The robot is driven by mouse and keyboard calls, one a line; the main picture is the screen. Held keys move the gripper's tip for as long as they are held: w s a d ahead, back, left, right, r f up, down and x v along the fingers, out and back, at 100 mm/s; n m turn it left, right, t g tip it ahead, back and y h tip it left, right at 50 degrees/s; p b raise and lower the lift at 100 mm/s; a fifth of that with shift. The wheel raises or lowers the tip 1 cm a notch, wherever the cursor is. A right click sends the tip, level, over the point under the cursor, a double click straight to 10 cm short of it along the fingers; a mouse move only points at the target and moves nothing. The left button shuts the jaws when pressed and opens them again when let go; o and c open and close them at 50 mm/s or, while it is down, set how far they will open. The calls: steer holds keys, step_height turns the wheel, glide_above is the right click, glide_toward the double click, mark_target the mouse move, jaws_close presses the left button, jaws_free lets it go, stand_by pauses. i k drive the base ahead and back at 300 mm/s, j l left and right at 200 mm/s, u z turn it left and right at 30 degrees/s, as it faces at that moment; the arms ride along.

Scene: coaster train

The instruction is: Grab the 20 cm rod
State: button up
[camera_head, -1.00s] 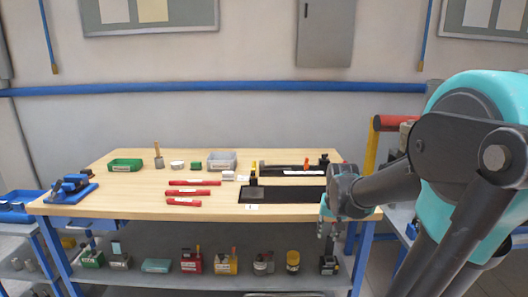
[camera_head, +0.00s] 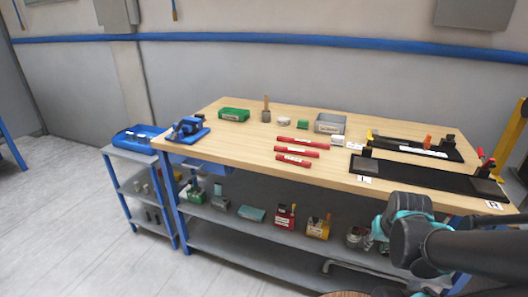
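Three red rods with white labels lie apart, roughly parallel, on the wooden workbench (camera_head: 235,139). The back rod (camera_head: 288,139) looks longest, the middle rod (camera_head: 285,147) a little shorter, and the front rod (camera_head: 284,157) shortest. The labels are too small to read, so I cannot tell which is the 20 cm one. My arm enters from the lower right, beyond the bench's front edge. Its turquoise and dark end (camera_head: 380,228) is well to the right of the rods and touches none of them. The gripper's fingers cannot be made out.
Green bin (camera_head: 234,115), grey bin (camera_head: 329,124) and small blocks stand behind the rods. A black tray (camera_head: 415,174) and a black fixture (camera_head: 411,149) lie right. A blue tool (camera_head: 187,128) sits at the left corner. A low cart (camera_head: 127,157) stands left. Floor is open at front left.

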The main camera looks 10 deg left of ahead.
mark_target(295, 151)
steer(key=i+j+u, duration=0.15)
steer(key=j, duration=0.2)
steer(key=i+j+u, duration=0.1)
steer(key=j, duration=0.2)
steer(key=j+z, duration=0.45)
steer(key=j, duration=0.5)
steer(key=i+j, duration=0.2)
